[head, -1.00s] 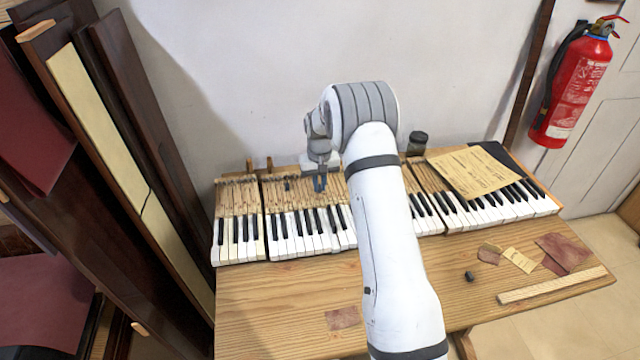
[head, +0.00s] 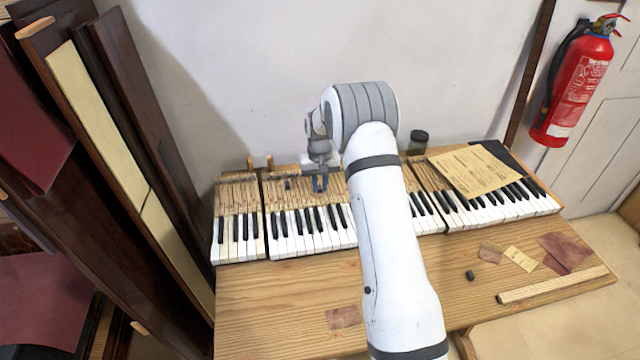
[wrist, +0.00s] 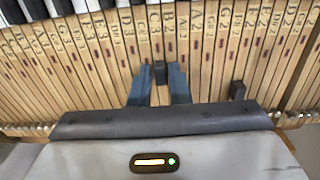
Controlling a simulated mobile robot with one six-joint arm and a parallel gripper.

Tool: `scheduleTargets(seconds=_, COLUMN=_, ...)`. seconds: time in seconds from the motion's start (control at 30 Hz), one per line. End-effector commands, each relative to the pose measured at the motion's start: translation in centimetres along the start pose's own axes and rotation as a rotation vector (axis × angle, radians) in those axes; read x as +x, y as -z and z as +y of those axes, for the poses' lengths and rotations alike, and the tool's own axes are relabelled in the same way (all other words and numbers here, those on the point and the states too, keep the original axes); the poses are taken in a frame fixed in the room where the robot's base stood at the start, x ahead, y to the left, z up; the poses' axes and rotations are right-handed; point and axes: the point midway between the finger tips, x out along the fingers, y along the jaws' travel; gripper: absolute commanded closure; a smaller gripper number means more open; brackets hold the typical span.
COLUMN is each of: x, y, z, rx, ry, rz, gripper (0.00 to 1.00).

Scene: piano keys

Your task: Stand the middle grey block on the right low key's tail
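My gripper (head: 320,184) points down over the wooden key tails left of centre in the head view. Whether the block touches the tails below is not clear. Another dark grey block (head: 287,184) stands on the tails to the left in the head view; it also shows right of the fingers in the wrist view (wrist: 238,90). My arm hides part of the keyboard, and I cannot make out which keys sit low.
A yellowed paper sheet (head: 472,172) lies over the right keys. A dark jar (head: 418,142) stands behind the keyboard. A small dark piece (head: 470,275), cloth scraps (head: 565,250) and a wooden strip (head: 555,285) lie on the table (head: 285,305). The table's left front is mostly clear.

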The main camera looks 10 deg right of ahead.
Motion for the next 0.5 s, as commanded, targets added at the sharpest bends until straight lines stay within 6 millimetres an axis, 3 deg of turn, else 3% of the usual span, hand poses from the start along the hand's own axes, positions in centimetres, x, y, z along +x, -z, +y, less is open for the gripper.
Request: scheduleTargets(seconds=0.5, x=-1.1, y=0.0, z=0.1, rx=0.001, ry=0.000, rz=0.001, gripper=0.84)
